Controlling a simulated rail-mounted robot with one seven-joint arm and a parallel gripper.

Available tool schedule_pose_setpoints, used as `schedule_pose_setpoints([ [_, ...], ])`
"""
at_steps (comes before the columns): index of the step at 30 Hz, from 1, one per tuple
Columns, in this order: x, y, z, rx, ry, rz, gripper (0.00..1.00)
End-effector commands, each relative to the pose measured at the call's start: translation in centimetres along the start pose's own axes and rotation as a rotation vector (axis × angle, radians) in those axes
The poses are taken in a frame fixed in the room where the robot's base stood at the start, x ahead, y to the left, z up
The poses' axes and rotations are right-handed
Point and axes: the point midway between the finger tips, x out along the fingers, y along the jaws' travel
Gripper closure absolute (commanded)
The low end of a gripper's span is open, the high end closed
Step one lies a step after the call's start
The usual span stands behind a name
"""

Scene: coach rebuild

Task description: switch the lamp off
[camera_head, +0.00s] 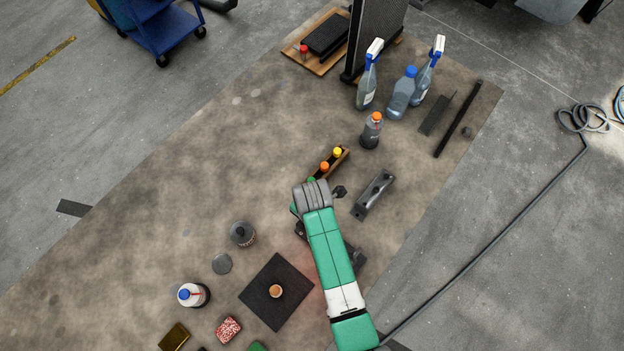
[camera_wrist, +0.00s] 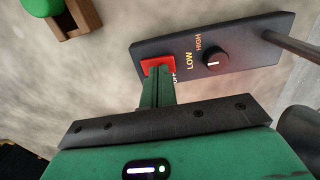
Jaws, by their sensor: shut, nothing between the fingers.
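In the wrist view a black control panel (camera_wrist: 240,40) carries a red switch (camera_wrist: 152,63) at its left end. A round black knob (camera_wrist: 215,60) with a white mark sits to the right of the switch, by the printed words LOW and HIGH. Another label beside the switch is partly covered. My gripper (camera_wrist: 158,72) is shut and empty, its green fingertips over the lower edge of the red switch. I cannot tell whether they touch or press it. In the head view my arm hides most of the lamp; a faint reddish glow shows on the mat beside my arm.
A wooden holder with coloured caps (camera_head: 329,163) lies just beyond my arm. A metal bar (camera_head: 374,194) lies to its right. Spray bottles (camera_head: 367,85) stand farther back. A dark square pad (camera_head: 263,299) with a small orange-topped item lies left of my arm.

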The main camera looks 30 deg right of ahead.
Motion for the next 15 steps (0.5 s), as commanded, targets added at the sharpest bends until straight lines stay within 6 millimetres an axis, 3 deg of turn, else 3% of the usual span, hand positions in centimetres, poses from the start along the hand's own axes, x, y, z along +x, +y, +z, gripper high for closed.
schedule_pose_setpoints([
  [5, -4.7, 0.4, 0.0, -0.002, 0.000, 0.001, 1.00],
  [8, -5.9, 0.8, 0.0, -0.002, -0.003, 0.005, 1.00],
  [15, -11.0, 1.6, 0.0, -0.003, -0.003, 0.004, 1.00],
])
